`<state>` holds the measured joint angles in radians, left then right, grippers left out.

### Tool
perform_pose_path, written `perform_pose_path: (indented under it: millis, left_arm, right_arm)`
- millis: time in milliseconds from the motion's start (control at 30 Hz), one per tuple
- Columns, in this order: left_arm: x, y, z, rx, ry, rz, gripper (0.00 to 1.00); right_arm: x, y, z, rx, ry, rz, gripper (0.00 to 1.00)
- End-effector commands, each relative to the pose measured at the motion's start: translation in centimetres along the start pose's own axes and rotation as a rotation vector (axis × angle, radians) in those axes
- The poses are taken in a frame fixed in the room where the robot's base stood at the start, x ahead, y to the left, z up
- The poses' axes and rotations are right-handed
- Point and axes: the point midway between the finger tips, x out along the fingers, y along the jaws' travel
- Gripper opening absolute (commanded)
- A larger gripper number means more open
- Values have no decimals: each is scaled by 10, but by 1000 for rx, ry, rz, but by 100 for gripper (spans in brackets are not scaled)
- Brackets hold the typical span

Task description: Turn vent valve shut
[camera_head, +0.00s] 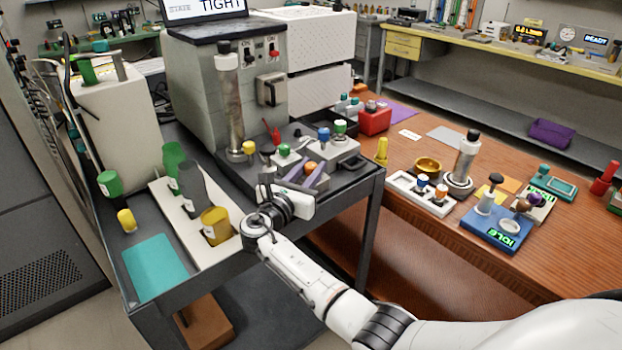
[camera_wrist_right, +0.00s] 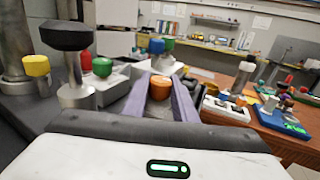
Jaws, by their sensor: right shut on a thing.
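My right gripper (camera_head: 305,178) reaches over the front of the dark cart, beside the grey machine (camera_head: 200,95). Its two purple-grey fingers are on either side of an orange round knob (camera_head: 310,167), shut on it. In the right wrist view the orange knob (camera_wrist_right: 161,88) sits between the fingertips of the gripper (camera_wrist_right: 160,95). No label on it is readable, so I cannot confirm that it is the vent valve. Its base is hidden by the fingers. The machine's screen (camera_head: 208,8) reads "TIGHT". My left gripper is out of view.
Green (camera_head: 284,150), blue (camera_head: 323,134) and yellow (camera_head: 249,147) knobs stand close around the gripper. A black-topped metal post (camera_wrist_right: 75,45) rises left of the fingers. A wooden table (camera_head: 400,240) with several instruments is to the right.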

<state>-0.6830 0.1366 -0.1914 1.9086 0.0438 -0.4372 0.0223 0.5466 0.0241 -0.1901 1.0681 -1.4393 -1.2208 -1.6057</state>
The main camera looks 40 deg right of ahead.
Motion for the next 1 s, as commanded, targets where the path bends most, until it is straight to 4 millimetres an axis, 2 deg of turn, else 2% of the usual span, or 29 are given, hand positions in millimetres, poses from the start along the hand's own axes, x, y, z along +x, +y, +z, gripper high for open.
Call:
perform_pose_path:
  millis: [33,100,300,600,1000]
  left_arm:
    - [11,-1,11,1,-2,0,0]
    - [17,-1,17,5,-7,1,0]
    - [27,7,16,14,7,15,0]
    - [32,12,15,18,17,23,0]
    - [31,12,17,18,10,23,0]
  right_arm:
    - [0,3,-5,3,-3,-35,2]
    - [0,2,-5,2,-3,-86,2]
    - [0,1,-3,2,-3,-198,2]
    - [1,0,0,1,-3,-276,2]
    - [1,-1,2,2,-3,-287,2]
